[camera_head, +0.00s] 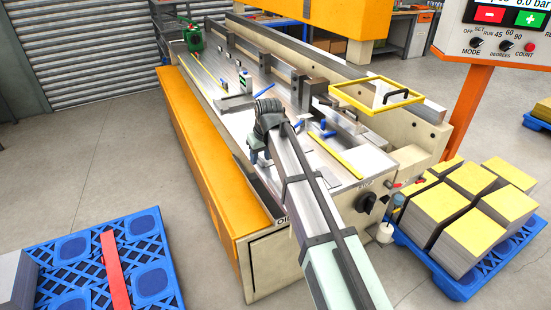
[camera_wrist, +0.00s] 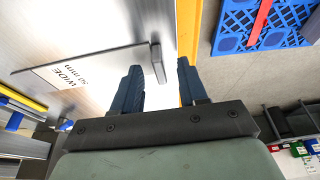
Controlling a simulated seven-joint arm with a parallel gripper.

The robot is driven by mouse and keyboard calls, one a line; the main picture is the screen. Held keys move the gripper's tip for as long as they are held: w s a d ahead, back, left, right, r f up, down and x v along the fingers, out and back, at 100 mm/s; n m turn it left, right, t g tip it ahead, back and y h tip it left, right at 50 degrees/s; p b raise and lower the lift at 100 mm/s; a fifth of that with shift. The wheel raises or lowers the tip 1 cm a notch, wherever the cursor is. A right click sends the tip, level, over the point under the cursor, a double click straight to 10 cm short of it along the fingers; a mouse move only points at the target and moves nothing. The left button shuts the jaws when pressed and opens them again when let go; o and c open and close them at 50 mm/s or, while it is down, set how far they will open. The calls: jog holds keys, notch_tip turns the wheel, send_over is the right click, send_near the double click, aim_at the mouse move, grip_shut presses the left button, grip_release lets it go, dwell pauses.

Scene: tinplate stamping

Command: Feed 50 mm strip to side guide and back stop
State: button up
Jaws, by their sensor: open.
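A flat pale plate marked "50 mm WIDE" (camera_wrist: 88,70) lies on the shiny machine bed in the wrist view, left of my fingers. A short grey upright piece (camera_wrist: 158,62) stands by its right end, in line with the gap between my fingers; I cannot tell if it joins the plate. My gripper (camera_wrist: 158,72) is open, with nothing visibly clamped. In the head view my gripper (camera_head: 256,152) is low over the near edge of the bed (camera_head: 237,124); my wrist hides part of the bed. I cannot tell for sure which fittings are the side guide and back stop.
A yellow bar (camera_head: 337,156) and a yellow-framed clear guard (camera_head: 376,95) are right of my arm. An orange cover (camera_head: 200,150) runs along the machine's near side. Blue pallets stand at lower left (camera_head: 150,284) and right (camera_head: 461,287). A control panel (camera_head: 505,30) is upper right.

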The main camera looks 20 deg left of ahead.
jog(key=shift+f, duration=0.2)
grip_shut()
dwell(0.3)
jog(key=shift+r, duration=0.1)
